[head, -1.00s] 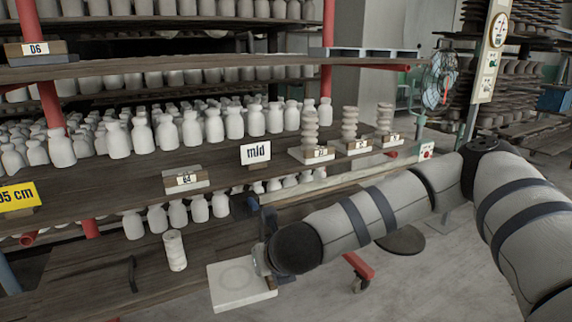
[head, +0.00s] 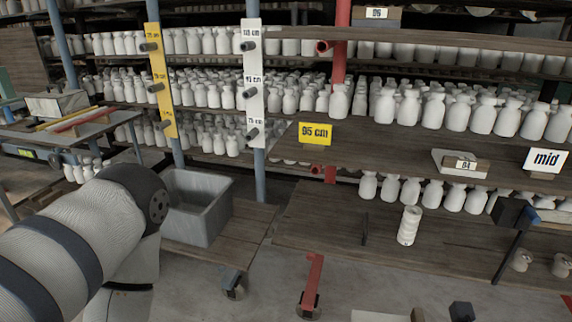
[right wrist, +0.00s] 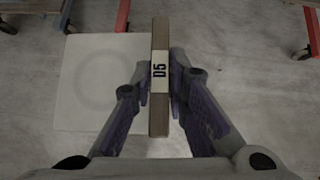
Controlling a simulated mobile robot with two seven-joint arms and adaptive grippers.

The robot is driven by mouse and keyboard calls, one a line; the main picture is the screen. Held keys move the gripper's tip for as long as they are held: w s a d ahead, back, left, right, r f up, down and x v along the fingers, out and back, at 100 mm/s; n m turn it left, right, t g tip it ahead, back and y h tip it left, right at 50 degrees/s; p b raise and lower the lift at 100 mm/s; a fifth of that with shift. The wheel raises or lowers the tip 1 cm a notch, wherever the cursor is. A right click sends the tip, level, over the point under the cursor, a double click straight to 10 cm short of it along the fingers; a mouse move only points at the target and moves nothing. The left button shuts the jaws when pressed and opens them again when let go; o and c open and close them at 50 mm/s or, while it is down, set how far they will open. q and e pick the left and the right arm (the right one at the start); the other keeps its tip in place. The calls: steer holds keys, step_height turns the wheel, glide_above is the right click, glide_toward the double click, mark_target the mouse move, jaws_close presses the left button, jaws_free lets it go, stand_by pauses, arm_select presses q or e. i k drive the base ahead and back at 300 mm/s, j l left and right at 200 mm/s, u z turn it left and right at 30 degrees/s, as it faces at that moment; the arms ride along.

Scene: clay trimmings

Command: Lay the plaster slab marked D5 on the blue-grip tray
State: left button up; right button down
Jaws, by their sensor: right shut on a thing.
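The plaster slab marked D5 (right wrist: 88,95) is a pale square with a faint round ring. Its wooden grip block (right wrist: 160,110) carries the D5 label. My right gripper (right wrist: 160,88) is shut on this block and holds the slab above the floor in the right wrist view. In the head view, only a sliver of the slab (head: 378,317) shows at the bottom edge. My left arm comes in from the left, but its gripper is out of view. I cannot clearly pick out a blue-grip tray; a bench at far left (head: 112,119) bears a yellow and a red bar.
A grey bin (head: 201,215) stands on a low wooden platform at left centre. Shelves of white bottles fill the back. Grey floor is open in front.

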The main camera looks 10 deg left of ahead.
mark_target(24, 124)
steer(key=j, duration=0.7)
steer(key=i+j, duration=0.1)
steer(key=j, duration=1.3)
steer(key=i+j+u, duration=0.1)
steer(key=j, duration=0.6)
steer(key=i+j, duration=0.1)
steer(key=j, duration=1.25)
steer(key=i+j, duration=0.15)
steer(key=j, duration=1.25)
steer(key=i+j, duration=0.1)
steer(key=j, duration=0.6)
steer(key=i+j+u, duration=0.1)
steer(key=j, duration=0.25)
steer(key=i+j, duration=0.15)
steer(key=j, duration=0.2)
steer(key=i+j, duration=0.15)
steer(key=j, duration=0.2)
steer(key=i+j, duration=0.1)
steer(key=j, duration=0.2)
steer(key=i+j, duration=0.15)
steer(key=j, duration=0.2)
steer(key=i+j, duration=0.15)
steer(key=j, duration=0.2)
steer(key=k+u, duration=0.05)
